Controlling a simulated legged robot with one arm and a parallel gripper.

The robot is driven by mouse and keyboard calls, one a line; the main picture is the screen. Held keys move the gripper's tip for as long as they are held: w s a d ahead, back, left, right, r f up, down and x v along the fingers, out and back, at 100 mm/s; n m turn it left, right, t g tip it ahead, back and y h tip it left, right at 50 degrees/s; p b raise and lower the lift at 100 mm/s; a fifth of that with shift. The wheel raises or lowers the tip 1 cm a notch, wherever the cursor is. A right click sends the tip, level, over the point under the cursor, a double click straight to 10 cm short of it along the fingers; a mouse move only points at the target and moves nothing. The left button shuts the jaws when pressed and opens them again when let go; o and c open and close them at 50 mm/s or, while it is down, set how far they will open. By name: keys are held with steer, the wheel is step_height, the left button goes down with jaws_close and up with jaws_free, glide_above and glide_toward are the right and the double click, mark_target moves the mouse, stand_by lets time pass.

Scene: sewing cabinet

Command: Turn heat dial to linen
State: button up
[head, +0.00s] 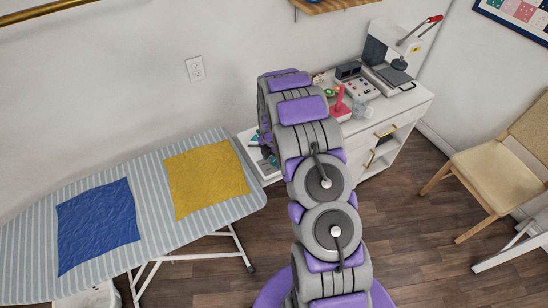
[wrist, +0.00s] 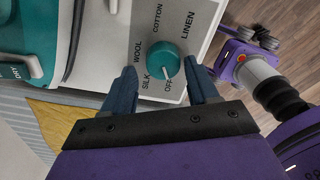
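The heat dial (wrist: 163,57) is a round teal knob on a pale panel (wrist: 205,22) in the wrist view. Its white pointer mark faces down toward the OFF label. SILK, WOOL, COTTON and LINEN are printed around it, with LINEN at the upper right. My gripper (wrist: 162,72) is open, one blue-grey finger at each side of the dial. I cannot tell whether the fingers touch it. In the head view my arm hides most of the teal and white appliance (head: 267,159) and the gripper.
A striped ironing board (head: 150,185) carries a blue cloth (head: 97,222) and a yellow cloth (head: 206,178). A white cabinet (head: 400,115) holds a heat press (head: 388,60) and small items. A wooden chair (head: 500,160) stands at the right. Wood floor is clear between chair and arm.

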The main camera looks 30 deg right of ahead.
steer(key=shift+a, duration=0.1)
steer(key=shift+c, duration=1.5)
steer(key=shift+d, duration=0.8)
steer(key=c, duration=0.3)
steer(key=shift+d+f, duration=0.1)
steer(key=shift+d, duration=0.15)
steer(key=shift+c, duration=1.6)
steer(key=shift+a, duration=0.15)
steer(key=shift+a, duration=0.1)
